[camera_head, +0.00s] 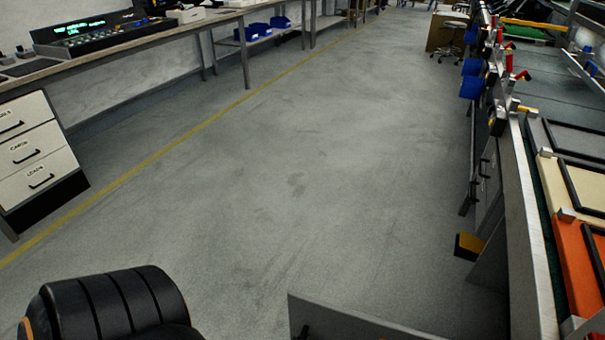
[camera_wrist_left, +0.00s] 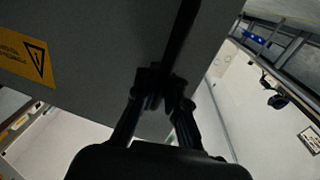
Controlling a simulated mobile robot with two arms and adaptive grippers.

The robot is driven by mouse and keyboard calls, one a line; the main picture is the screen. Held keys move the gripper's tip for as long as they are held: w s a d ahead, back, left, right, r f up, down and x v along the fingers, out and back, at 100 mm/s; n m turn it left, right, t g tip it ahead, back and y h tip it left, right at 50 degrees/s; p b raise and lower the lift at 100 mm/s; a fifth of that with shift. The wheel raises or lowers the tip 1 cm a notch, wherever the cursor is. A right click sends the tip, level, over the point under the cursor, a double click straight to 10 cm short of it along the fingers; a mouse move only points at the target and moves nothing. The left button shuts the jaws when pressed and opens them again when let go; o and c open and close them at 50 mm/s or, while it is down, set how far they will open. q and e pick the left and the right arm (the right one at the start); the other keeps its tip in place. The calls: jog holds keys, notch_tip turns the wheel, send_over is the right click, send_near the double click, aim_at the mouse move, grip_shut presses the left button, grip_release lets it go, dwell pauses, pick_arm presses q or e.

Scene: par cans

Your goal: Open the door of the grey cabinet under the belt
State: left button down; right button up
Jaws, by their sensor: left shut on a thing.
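The grey cabinet door (camera_head: 345,322) shows at the bottom edge of the head view, its panel standing out into the aisle from the belt side, so it appears swung open. Its lower part is cut off by the frame. In the left wrist view the grey door (camera_wrist_left: 100,30) fills the upper left, with a dark bar handle (camera_wrist_left: 184,30) on it. My left gripper (camera_wrist_left: 160,90) is shut on this handle. In the head view, only a black part of my left arm shows clearly at the bottom left. My right gripper is not in view.
The belt line (camera_head: 535,240) runs along the right, with an orange tray (camera_head: 578,270) on it. A yellow-black block (camera_head: 468,246) sticks out below. A white drawer unit (camera_head: 35,155) stands under the left bench (camera_head: 100,50). The floor between is clear.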

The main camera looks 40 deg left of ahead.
pick_arm(q)
jog(key=shift+s+d, duration=0.35)
jog(key=shift+s, duration=0.15)
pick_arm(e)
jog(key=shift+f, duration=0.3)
pick_arm(q)
jog(key=c, duration=1.4)
grip_release()
jog(key=shift+a, duration=0.1)
jog(key=shift+s, duration=0.1)
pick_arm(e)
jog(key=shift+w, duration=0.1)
pick_arm(q)
jog(key=v, duration=1.2)
